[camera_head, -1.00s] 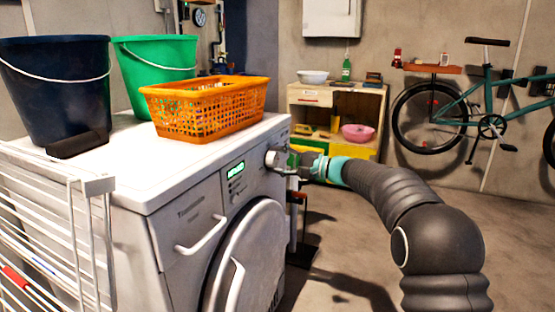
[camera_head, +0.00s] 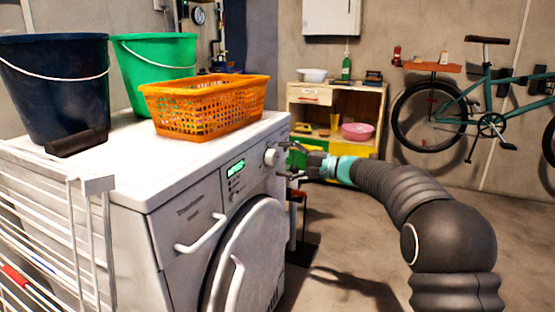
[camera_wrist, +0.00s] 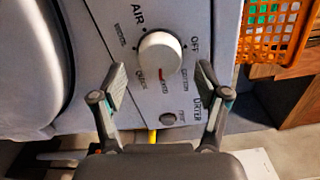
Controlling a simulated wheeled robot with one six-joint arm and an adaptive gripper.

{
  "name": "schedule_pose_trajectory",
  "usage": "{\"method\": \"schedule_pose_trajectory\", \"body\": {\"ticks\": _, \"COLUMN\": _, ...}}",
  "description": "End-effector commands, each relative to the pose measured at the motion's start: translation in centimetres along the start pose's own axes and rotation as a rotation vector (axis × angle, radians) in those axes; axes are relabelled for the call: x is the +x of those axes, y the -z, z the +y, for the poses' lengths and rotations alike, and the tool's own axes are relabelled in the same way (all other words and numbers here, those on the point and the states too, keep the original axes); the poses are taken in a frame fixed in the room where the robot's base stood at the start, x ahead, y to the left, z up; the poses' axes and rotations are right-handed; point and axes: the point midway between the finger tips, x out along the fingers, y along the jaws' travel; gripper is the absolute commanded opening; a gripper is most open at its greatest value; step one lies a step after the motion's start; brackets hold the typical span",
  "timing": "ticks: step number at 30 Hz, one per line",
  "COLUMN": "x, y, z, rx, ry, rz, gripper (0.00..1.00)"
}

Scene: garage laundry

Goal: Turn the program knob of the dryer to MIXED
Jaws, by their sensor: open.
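The dryer (camera_head: 170,235) stands at the left with its program knob (camera_head: 271,157) on the front panel. In the wrist view the round white knob (camera_wrist: 160,53) is fully visible, and its red mark points down in the picture, toward a small blurred label that seems to read MIXED. The labels OFF, AIR and COTTON are around the knob. My gripper (camera_head: 296,164) is just off the panel, in front of the knob and apart from it. In the wrist view my gripper (camera_wrist: 160,78) is open and empty, with its fingers spread on both sides below the knob.
An orange basket (camera_head: 205,110), a green bucket (camera_head: 150,75) and a dark blue bucket (camera_head: 55,95) stand on the dryer. A white drying rack (camera_head: 85,185) is at the front left. A wooden shelf (camera_head: 365,100) and a bicycle stand at the back. The floor at right is clear.

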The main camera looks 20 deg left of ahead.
Motion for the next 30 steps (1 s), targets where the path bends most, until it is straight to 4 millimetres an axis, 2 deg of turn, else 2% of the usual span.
{"method": "schedule_pose_trajectory", "body": {"ticks": 1, "x": -1.1, "y": 0.1, "z": -0.1, "rx": 0.001, "ry": 0.001, "rz": 0.003, "gripper": 0.74}}
{"method": "schedule_pose_trajectory", "body": {"ticks": 9, "x": -6.3, "y": 0.0, "z": 0.0, "rx": 0.001, "ry": 0.0, "rz": 0.002, "gripper": 0.74}}
{"method": "schedule_pose_trajectory", "body": {"ticks": 15, "x": -8.8, "y": 0.0, "z": 0.0, "rx": 0.001, "ry": 0.0, "rz": 0.001, "gripper": 0.74}}
{"method": "schedule_pose_trajectory", "body": {"ticks": 20, "x": -9.5, "y": 0.0, "z": 0.0, "rx": 0.001, "ry": 0.0, "rz": -0.001, "gripper": 0.74}}
{"method": "schedule_pose_trajectory", "body": {"ticks": 30, "x": -9.6, "y": 0.1, "z": 0.1, "rx": 0.009, "ry": -0.001, "rz": 0.002, "gripper": 0.74}}
